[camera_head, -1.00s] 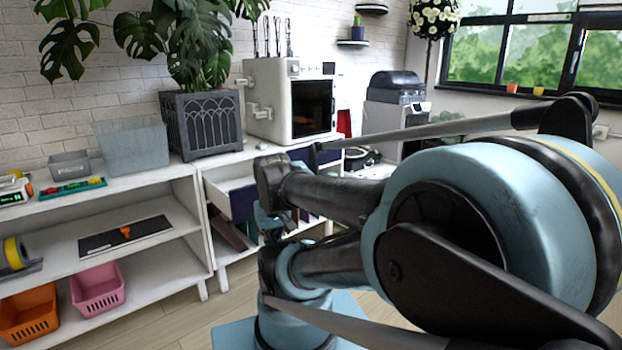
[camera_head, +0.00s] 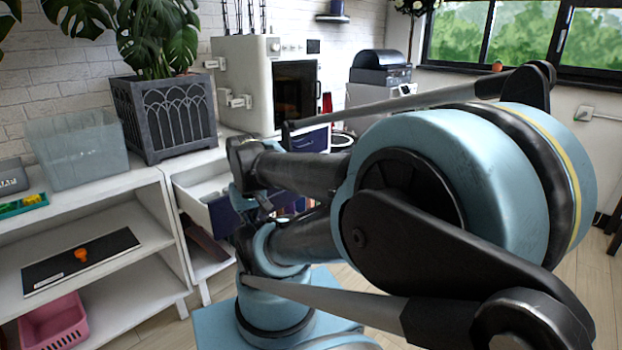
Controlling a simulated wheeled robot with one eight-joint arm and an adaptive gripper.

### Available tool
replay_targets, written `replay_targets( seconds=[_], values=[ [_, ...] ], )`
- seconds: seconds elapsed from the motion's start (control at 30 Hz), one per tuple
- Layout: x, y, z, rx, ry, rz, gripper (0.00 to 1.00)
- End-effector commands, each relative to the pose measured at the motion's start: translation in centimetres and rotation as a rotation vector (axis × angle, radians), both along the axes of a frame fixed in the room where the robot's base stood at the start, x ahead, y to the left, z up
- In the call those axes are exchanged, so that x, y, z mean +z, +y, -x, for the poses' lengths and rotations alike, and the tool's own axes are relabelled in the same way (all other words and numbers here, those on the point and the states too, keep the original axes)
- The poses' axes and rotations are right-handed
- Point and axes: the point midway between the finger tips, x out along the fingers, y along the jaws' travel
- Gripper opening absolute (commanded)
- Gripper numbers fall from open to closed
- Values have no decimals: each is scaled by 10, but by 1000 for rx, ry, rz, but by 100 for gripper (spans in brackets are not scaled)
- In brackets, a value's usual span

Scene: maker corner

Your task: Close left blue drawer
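The left blue drawer (camera_head: 226,213) is pulled out of the white cabinet below the counter, in the middle left of the head view. Its dark blue front faces me and its white inside shows. The right part of its front is hidden behind my arm. A second blue drawer front (camera_head: 311,141) shows farther right, partly covered by my arm. My gripper (camera_head: 263,206) seems to be the small dark part under my wrist, close by the left drawer's front. It is mostly hidden, and I cannot tell whether it touches the drawer or how its fingers stand.
A white open shelf (camera_head: 110,235) on the left holds a grey bin (camera_head: 78,150), a black mat (camera_head: 80,262) and a pink basket (camera_head: 53,322). A planter (camera_head: 165,115) and a white machine (camera_head: 268,85) stand on top. Some wooden floor (camera_head: 150,335) is clear in front.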

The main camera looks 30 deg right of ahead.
Motion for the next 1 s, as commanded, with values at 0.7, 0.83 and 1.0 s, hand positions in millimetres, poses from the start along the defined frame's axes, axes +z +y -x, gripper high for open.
replay_targets(
  seconds=[0.7, 0.83, 1.0],
  values=[
    [59, -46, -66, -728, 13, -151, 0],
    [72, -70, -93, -979, 21, -205, 0],
    [83, -109, -127, -1310, 32, -274, 0]
  ],
)
